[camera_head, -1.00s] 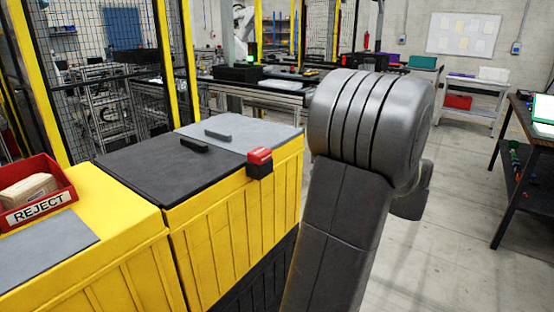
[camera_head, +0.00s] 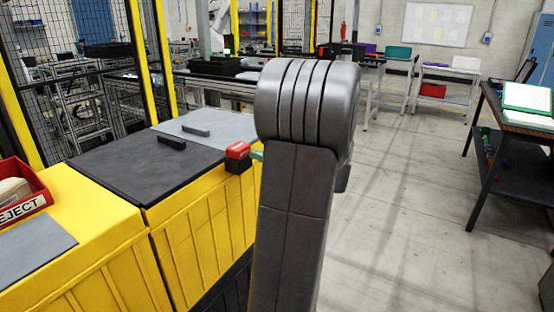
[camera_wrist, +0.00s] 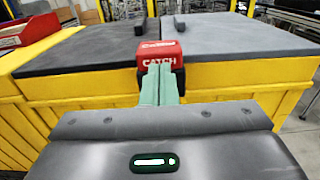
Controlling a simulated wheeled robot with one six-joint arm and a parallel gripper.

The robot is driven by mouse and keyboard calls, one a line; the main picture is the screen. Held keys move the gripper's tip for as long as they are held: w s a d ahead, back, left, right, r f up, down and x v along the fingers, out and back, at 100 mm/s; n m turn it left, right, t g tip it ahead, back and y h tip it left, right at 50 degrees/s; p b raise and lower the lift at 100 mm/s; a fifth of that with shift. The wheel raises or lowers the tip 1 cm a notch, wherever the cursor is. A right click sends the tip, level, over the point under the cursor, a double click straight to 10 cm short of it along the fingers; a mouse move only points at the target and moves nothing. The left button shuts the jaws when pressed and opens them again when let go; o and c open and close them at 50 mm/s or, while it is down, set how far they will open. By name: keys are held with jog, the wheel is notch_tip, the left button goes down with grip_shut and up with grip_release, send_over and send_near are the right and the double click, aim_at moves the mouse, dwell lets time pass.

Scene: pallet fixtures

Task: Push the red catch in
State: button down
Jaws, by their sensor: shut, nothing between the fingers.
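The red catch (camera_head: 238,150) sits on a black mount at the top front edge of the yellow crate (camera_head: 205,215). In the wrist view the red catch (camera_wrist: 160,50) is labelled CATCH. My gripper (camera_wrist: 160,72) is shut, its green fingers together and empty, with the tips at the lower front of the catch. They look to be touching it or very close; I cannot tell which. In the head view my gripper (camera_head: 257,155) shows only as a bit of green right of the catch, the rest hidden behind my arm.
The crate has a dark lid (camera_head: 140,165) and a grey lid (camera_head: 215,127), each with a black handle. A red REJECT bin (camera_head: 22,190) stands on the yellow unit at left. A dark workbench (camera_head: 515,150) is at right, with open floor between.

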aim_at(245, 151)
jog(key=shift+x, duration=1.1)
jog(key=p+x, duration=0.1)
jog(key=x, duration=0.2)
jog(key=shift+w+a, duration=0.1)
jog(key=shift+a, duration=0.1)
jog(key=shift+d, duration=0.1)
jog(key=shift+r, duration=0.1)
